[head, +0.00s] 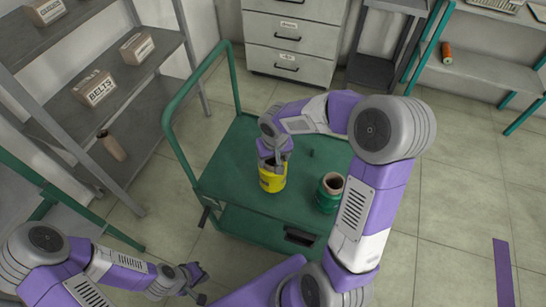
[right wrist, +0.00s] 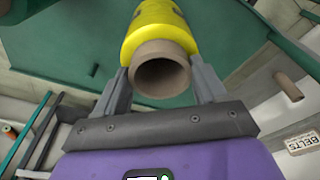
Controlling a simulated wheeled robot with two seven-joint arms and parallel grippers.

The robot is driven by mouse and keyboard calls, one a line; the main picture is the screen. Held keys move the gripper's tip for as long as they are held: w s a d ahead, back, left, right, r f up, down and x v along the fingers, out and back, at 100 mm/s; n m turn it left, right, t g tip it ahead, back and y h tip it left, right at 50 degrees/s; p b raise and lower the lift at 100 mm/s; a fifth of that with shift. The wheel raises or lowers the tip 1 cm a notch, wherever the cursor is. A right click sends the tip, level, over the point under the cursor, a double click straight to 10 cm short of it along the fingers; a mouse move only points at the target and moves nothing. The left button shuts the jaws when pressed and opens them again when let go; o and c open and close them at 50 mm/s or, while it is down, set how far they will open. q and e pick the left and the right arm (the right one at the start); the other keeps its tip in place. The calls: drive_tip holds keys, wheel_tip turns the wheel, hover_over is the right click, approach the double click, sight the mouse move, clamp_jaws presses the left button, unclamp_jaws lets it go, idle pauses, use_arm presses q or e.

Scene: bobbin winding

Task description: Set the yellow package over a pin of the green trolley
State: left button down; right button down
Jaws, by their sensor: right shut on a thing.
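The yellow package (head: 271,181), wound on a brown tube, is upright over the left part of the green trolley's deck (head: 235,150). My right gripper (head: 273,160) is shut on its upper end from above. In the right wrist view the yellow package (right wrist: 160,28) points away, with its brown tube end (right wrist: 161,76) between the fingers (right wrist: 163,84). I cannot tell whether its bottom touches the deck, and any pin beneath it is hidden. A small dark pin (head: 311,153) stands bare farther back on the deck. My left gripper (head: 203,284) is open and empty, low in front of the trolley.
A green package (head: 328,193) on a brown tube stands on the trolley's right side. The trolley's tall handle (head: 172,135) rises at the left. Grey shelves (head: 150,75) with boxes and a brown bobbin (head: 111,145) stand left. Drawers (head: 290,45) stand behind.

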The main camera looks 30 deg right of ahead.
drive_tip(key=shift+f+b, duration=0.95)
drive_tip(key=shift+f, duration=0.2)
unclamp_jaws()
drive_tip(key=shift+r, duration=0.1)
wheel_tip(320, 180, up, 8)
drive_tip(key=s+p, duration=0.1)
drive_tip(key=p, duration=0.2)
drive_tip(key=shift+a+f, duration=0.15)
drive_tip(key=shift+f, duration=0.1)
drive_tip(key=shift+s, duration=0.1)
